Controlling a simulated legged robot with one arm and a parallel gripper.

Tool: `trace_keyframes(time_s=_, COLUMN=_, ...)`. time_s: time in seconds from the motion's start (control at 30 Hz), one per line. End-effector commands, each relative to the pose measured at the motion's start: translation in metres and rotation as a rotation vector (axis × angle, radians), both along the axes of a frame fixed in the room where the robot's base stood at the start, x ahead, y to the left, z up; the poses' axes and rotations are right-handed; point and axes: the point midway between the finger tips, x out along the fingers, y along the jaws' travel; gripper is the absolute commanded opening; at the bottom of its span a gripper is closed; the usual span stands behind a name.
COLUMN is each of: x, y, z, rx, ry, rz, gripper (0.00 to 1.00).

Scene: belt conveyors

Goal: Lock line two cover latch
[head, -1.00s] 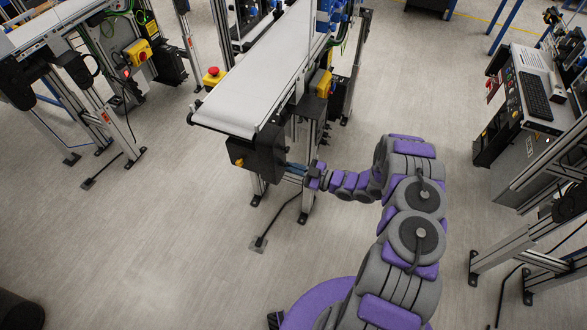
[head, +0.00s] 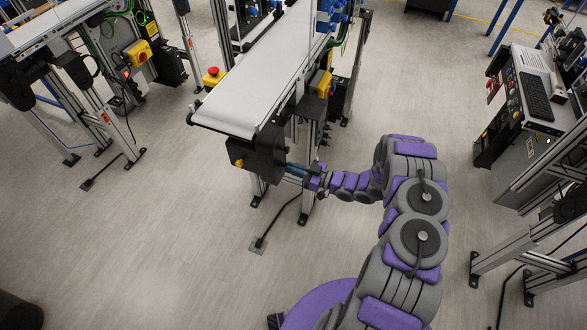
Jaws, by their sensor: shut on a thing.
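A dark cover box (head: 258,152) sits at the near end of the middle belt conveyor (head: 258,85), below the belt on its right side. A small yellow knob (head: 240,163) shows on its front face. My gripper (head: 293,170) reaches in from the right, at the box's right side, and is shut on a small part there, which I take to be the cover latch. The latch itself is too small and too covered by the fingers to make out, so I cannot tell its position. My purple and grey arm comes from the lower right.
Red-and-yellow stop buttons (head: 213,76) stand beside the belts. A second conveyor (head: 50,30) is at the upper left. A control panel with a keyboard (head: 537,95) is at the right.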

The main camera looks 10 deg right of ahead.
Motion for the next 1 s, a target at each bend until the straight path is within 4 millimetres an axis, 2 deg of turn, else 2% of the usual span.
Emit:
trace_keyframes(time_s=0.17, x=0.0, y=-0.001, z=-0.002, rx=-0.002, ry=0.004, rz=-0.004, gripper=0.0)
trace_keyframes(time_s=0.2, x=0.0, y=-0.001, z=-0.002, rx=-0.002, ry=0.004, rz=-0.004, gripper=0.07)
trace_keyframes(time_s=0.47, x=-0.001, y=-0.001, z=0.0, rx=-0.001, ry=0.001, rz=-0.002, gripper=0.32)
trace_keyframes(time_s=0.77, x=-0.003, y=-0.003, z=0.001, rx=-0.001, ry=-0.002, rz=-0.002, gripper=0.32)
trace_keyframes(time_s=0.87, x=-0.008, y=-0.011, z=0.001, rx=0.0, ry=-0.002, rz=-0.003, gripper=0.32)
trace_keyframes(time_s=1.0, x=-0.022, y=-0.032, z=0.001, rx=0.001, ry=-0.002, rz=-0.007, gripper=0.32)
